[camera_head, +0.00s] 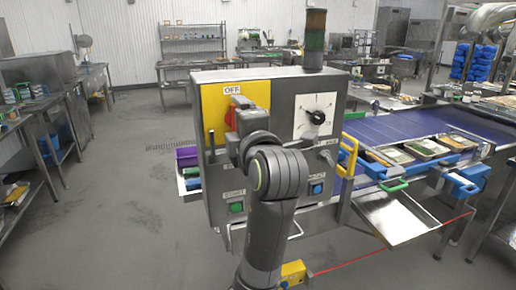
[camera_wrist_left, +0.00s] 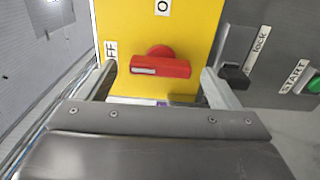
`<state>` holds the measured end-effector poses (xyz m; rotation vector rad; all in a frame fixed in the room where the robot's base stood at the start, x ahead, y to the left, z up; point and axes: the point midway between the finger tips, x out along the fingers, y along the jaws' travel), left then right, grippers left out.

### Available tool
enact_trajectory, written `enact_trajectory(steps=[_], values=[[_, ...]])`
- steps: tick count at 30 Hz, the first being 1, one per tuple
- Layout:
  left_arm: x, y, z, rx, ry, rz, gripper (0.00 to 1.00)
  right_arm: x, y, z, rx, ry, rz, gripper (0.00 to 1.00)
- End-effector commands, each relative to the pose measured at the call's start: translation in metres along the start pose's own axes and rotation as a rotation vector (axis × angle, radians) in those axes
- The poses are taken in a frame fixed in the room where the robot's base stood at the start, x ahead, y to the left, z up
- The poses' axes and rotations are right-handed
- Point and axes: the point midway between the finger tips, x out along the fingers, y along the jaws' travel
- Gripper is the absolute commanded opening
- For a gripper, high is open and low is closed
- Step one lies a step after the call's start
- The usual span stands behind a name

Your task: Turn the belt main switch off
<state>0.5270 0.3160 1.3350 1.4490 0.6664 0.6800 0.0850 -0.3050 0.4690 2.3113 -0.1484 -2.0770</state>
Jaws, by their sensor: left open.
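The belt main switch is a red handle (camera_wrist_left: 160,66) on a yellow panel (camera_wrist_left: 190,25) of the grey control box. Another label, beginning with "O" (camera_wrist_left: 162,7), is at the top. My left gripper (camera_wrist_left: 158,72) is open, one finger on each side of the handle, with visible gaps at both ends. My right gripper is not in view.
A black lock lever (camera_wrist_left: 234,76) and a green START button (camera_wrist_left: 314,84) are near the right finger. The box also bears a black dial (camera_head: 317,117) and a blue button (camera_head: 317,189). A blue conveyor belt (camera_head: 400,127) with trays runs right. Open floor lies left.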

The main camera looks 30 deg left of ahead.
Motion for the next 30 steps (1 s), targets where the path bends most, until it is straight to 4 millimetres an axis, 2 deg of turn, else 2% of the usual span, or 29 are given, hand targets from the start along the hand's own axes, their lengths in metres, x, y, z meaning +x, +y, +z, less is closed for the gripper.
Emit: enact_trajectory(steps=[18,30], values=[[-0.077,-0.003,0.001,-0.004,-0.005,-0.002,0.85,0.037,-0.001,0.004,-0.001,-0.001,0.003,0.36],[-0.105,-0.006,0.000,-0.004,-0.002,0.002,0.85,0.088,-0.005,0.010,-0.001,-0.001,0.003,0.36]])
